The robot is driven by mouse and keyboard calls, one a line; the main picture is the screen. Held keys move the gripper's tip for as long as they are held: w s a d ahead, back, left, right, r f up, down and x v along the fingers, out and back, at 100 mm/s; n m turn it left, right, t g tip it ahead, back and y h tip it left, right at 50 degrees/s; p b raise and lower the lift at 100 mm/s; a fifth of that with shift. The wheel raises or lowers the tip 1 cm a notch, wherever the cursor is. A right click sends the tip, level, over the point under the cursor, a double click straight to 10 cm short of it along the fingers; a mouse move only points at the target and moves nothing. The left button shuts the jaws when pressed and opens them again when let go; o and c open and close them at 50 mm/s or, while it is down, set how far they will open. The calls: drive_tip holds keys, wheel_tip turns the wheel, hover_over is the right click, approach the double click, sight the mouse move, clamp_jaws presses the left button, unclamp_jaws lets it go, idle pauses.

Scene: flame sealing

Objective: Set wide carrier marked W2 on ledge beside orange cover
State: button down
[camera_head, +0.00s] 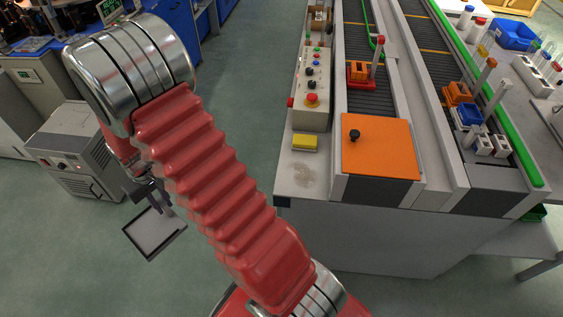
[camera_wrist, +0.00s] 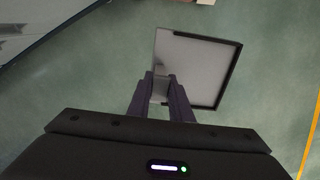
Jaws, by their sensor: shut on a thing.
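A flat, square grey carrier with a dark rim (camera_head: 158,232) hangs over the floor at the lower left in the head view. It also shows in the wrist view (camera_wrist: 203,65). No W2 mark is readable on it. My gripper (camera_wrist: 166,80) is shut on the near left side of the carrier, at a small upright part. In the head view my gripper (camera_head: 155,197) is partly hidden behind my arm. The orange cover (camera_head: 385,148) lies over the near end of the left conveyor. The grey ledge (camera_head: 300,178) is left of the cover, apart from the carrier.
A yellow block (camera_head: 304,142) lies on the ledge, below a control box with a red button (camera_head: 312,100). A grey cabinet (camera_head: 85,150) stands on the floor at left. An orange holder (camera_head: 358,72) sits on the left conveyor. Open floor lies between the cabinet and the bench.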

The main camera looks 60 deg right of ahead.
drive_tip(key=s+d+r+m, duration=0.2)
drive_tip(key=s+d+r, duration=0.1)
drive_tip(key=d, duration=0.5)
drive_tip(key=s+d+r+m, duration=0.2)
drive_tip(key=s+d, duration=0.1)
drive_tip(key=d, duration=0.5)
drive_tip(key=s+d+r+m, duration=0.2)
drive_tip(key=s+d+r, duration=0.15)
drive_tip(key=d, duration=0.45)
drive_tip(key=s+d+r+m, duration=0.2)
drive_tip(key=s+d+r, duration=0.1)
drive_tip(key=s+d, duration=0.4)
drive_tip(key=s+d+r+m, duration=0.3)
drive_tip(key=s+d, duration=0.4)
drive_tip(key=s, duration=0.7)
drive_tip(key=shift+d+r+m, duration=0.3)
drive_tip(key=shift+d, duration=0.05)
drive_tip(key=shift+f, duration=0.15)
drive_tip(key=shift+f, duration=3)
